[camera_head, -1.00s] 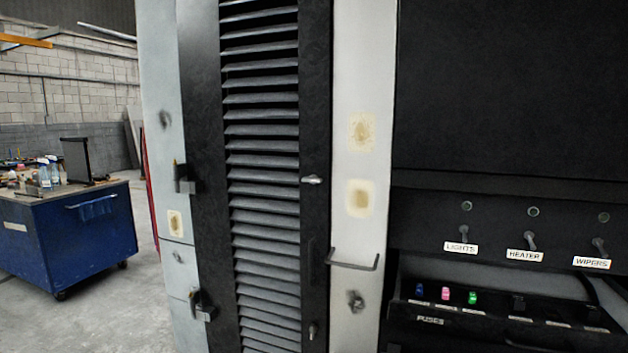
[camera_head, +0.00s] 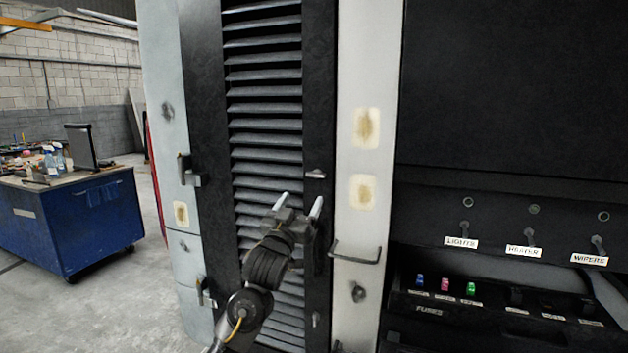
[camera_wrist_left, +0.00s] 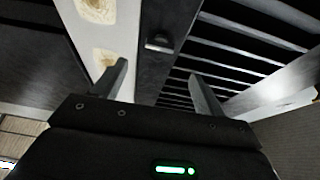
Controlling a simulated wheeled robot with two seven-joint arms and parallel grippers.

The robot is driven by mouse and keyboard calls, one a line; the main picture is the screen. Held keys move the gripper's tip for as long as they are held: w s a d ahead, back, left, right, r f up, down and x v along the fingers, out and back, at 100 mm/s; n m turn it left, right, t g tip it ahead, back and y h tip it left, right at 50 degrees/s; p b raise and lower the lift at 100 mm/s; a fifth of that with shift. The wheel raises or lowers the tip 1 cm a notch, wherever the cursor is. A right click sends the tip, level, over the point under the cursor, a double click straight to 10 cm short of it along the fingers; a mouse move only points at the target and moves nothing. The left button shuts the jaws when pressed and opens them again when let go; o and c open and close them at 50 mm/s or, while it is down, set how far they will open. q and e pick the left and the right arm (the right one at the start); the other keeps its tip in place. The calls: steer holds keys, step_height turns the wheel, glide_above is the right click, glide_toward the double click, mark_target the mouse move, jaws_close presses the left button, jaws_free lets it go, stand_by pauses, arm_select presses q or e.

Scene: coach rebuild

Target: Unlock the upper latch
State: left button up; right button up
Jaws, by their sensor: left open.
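The upper latch (camera_head: 316,174) is a small metal handle lying horizontally on the black frame at the right side of the louvred door (camera_head: 264,130). It also shows in the left wrist view (camera_wrist_left: 158,42), ahead of and between the fingers. The lower latch (camera_head: 315,320) sits further down the same frame and looks upright. My left gripper (camera_head: 298,204) is in front of the door, just below and left of the upper latch in the head view, and apart from it. Its two fingers are spread and empty, also in the left wrist view (camera_wrist_left: 161,82). My right gripper is not in view.
A dark handle bar (camera_head: 355,256) juts from the pale panel right of the door. Further right is a dark switch panel with fuses (camera_head: 445,286). Hinges (camera_head: 187,170) line the door's left side. A blue workbench (camera_head: 75,225) stands at far left.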

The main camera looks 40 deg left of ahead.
mark_target(314, 176)
arm_select(q)
steer(key=p+x, duration=0.3)
steer(key=x, duration=0.6)
steer(key=shift+w+a+r, duration=0.1)
steer(key=shift+w+r, duration=0.15)
steer(key=shift+r, duration=0.05)
steer(key=shift+w+a+r+p, duration=0.1)
steer(key=shift+w+a+p, duration=0.1)
steer(key=shift+w+p, duration=0.25)
steer(key=shift+c, duration=0.7)
steer(key=c, duration=0.8)
steer(key=shift+c, duration=0.2)
